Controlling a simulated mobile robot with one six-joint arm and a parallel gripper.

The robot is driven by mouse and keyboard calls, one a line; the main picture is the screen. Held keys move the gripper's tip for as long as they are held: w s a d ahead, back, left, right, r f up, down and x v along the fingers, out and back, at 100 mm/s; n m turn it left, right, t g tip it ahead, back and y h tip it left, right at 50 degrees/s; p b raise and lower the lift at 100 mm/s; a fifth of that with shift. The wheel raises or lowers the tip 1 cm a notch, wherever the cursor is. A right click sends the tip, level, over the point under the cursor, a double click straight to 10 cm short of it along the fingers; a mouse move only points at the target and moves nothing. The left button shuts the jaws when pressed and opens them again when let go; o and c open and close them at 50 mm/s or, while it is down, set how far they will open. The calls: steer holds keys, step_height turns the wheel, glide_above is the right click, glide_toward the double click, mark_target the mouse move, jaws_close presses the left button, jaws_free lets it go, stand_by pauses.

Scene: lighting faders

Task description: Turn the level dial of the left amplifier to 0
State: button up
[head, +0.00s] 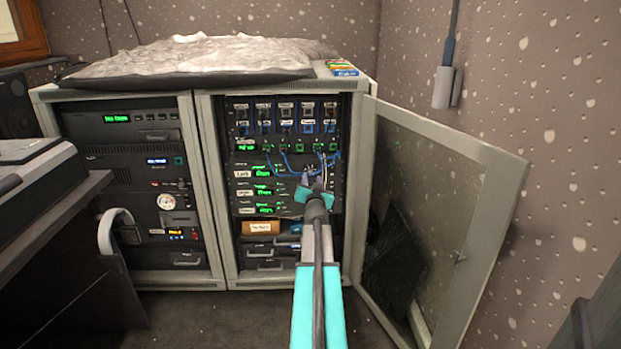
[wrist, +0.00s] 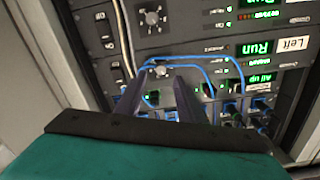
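The left amplifier (head: 243,174) is the unit labelled "Left" with a green readout in the right rack. In the wrist view its label (wrist: 291,44) and "Run" readout are upside down. Its level dial (wrist: 160,71), a small round knob, appears just beyond and between my fingertips; its setting is too small to read. My gripper (wrist: 161,82) is open, with a dark finger on each side of the dial. I cannot tell whether they touch it. In the head view my gripper (head: 312,180) hides the dial.
Another dial (wrist: 152,18) with marks around it belongs to a neighbouring unit. Blue cables (wrist: 205,64) loop across the panel close to my fingers. The rack's glass door (head: 435,215) stands open at the right. A second rack (head: 125,160) stands to the left.

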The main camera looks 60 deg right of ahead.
mark_target(311, 172)
steer(key=shift+b+x, duration=0.35)
steer(key=shift+x, duration=1.95)
steer(key=shift+c, duration=0.5)
jaws_close()
steer(key=shift+a, duration=0.25)
steer(key=shift+d+r, duration=0.1)
steer(key=shift+d, duration=0.15)
